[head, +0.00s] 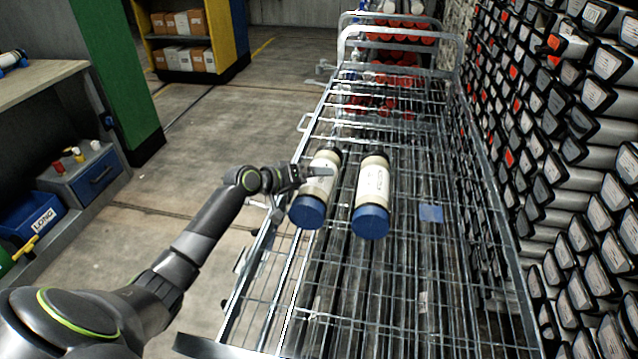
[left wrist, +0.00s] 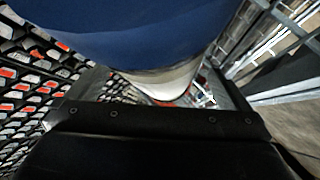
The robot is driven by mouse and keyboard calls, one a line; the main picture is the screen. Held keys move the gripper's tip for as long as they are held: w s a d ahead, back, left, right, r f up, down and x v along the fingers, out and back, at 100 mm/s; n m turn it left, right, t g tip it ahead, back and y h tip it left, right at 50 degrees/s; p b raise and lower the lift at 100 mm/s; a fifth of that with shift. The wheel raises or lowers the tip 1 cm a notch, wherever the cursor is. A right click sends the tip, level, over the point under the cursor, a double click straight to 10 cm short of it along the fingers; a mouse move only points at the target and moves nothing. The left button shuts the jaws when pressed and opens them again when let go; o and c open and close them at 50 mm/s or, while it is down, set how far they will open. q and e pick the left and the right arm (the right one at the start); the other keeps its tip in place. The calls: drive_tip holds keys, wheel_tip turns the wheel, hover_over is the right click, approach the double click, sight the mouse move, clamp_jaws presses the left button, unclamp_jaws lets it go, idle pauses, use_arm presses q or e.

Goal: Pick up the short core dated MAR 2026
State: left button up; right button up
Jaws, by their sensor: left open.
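Two short cores lie side by side on the wire cart, each a cream tube with a white label, a blue near cap and a black far end. They are the left core (head: 318,185) and the right core (head: 372,190). The dates on their labels are too small to read. My left gripper (head: 312,173) is open at the left core, reaching over it from its left side. In the left wrist view the blue cap of a core (left wrist: 150,35) fills the top, with its pale tube between my open fingers. I cannot tell whether they touch it. My right gripper is not in view.
The wire cart (head: 432,270) has raised side rails, and red-capped tubes (head: 390,80) lie at its far end. A wall of racked liners (head: 560,150) stands close on the right. A bench with a blue LONG bin (head: 35,218) is at left.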

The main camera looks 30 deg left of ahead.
use_arm(q)
drive_tip(key=shift+c, duration=0.4)
drive_tip(key=c, duration=1.9)
drive_tip(key=shift+w+r, duration=0.1)
drive_tip(key=shift+r, duration=0.15)
drive_tip(key=shift+c, duration=0.3)
